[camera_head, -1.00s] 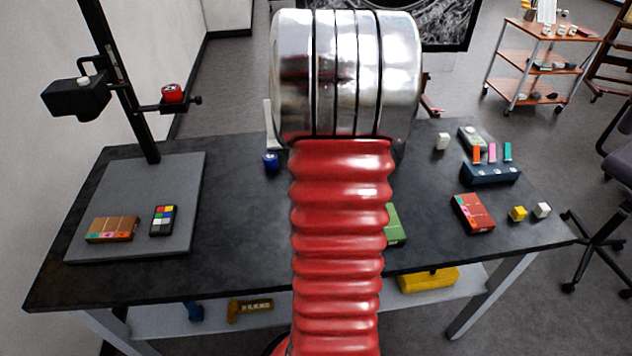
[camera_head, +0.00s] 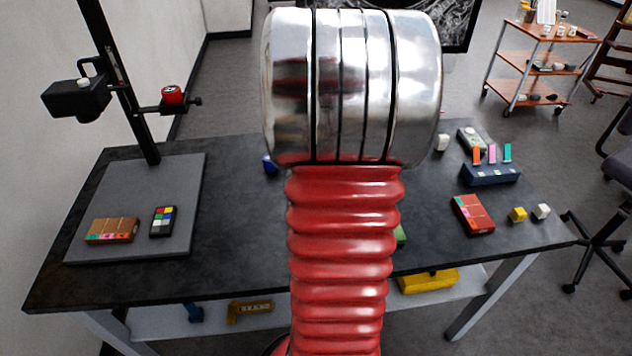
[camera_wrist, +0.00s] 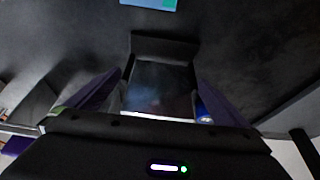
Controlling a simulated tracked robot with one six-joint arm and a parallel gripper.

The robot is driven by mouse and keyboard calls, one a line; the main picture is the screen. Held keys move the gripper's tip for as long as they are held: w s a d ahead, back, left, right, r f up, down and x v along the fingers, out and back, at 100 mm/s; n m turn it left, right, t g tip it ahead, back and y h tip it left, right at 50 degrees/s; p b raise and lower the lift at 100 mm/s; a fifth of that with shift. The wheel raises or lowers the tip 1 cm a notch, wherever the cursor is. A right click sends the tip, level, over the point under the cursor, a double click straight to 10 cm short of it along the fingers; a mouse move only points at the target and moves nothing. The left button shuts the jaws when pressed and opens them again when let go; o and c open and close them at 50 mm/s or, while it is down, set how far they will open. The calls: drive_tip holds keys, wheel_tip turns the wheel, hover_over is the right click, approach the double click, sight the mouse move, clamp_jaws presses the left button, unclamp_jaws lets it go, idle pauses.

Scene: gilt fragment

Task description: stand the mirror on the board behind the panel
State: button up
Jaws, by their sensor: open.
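The grey board (camera_head: 185,180) of the black copy stand is at the left of the table in the head view. The brown panel (camera_head: 112,230), with small coloured patches along its front edge, lies near the board's front left. In the wrist view my gripper (camera_wrist: 160,82) is open, with a purple finger on each side. A dark, flat, squarish piece, which looks like the mirror (camera_wrist: 160,92), shows between the fingers, with a pale strip along its near edge. I cannot tell whether the fingers touch it. In the head view my arm hides the gripper and this piece.
A colour card (camera_head: 163,221) lies on the board right of the panel. The stand's black column (camera_head: 125,90) rises at the back. A blue object (camera_head: 269,164) is beside my arm. A red box (camera_head: 472,214) and a dark blue rack (camera_head: 490,174) are at the right. The table's front left-centre is clear.

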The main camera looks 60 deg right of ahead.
drive_tip(key=v, duration=0.8)
drive_tip(key=shift+s, duration=0.1)
idle(0.6)
drive_tip(key=w+a+r+n+t, duration=0.1)
drive_tip(key=w+a+r, duration=0.15)
drive_tip(key=a, duration=0.25)
drive_tip(key=w+a+r+n, duration=0.1)
drive_tip(key=w+a, duration=0.2)
drive_tip(key=a, duration=0.3)
drive_tip(key=s+a+r+n+y, duration=0.1)
drive_tip(key=a+n, duration=0.1)
drive_tip(key=a, duration=0.7)
drive_tip(key=s+a+r+n+t+y, duration=0.1)
drive_tip(key=s+a+n, duration=0.1)
drive_tip(key=a, duration=0.8)
drive_tip(key=s+a+r+n+y, duration=0.1)
drive_tip(key=s+a+r+n, duration=0.1)
drive_tip(key=a, duration=0.8)
drive_tip(key=shift+a+n+t, duration=0.25)
drive_tip(key=shift+n+t, duration=0.15)
drive_tip(key=shift+n, duration=0.5)
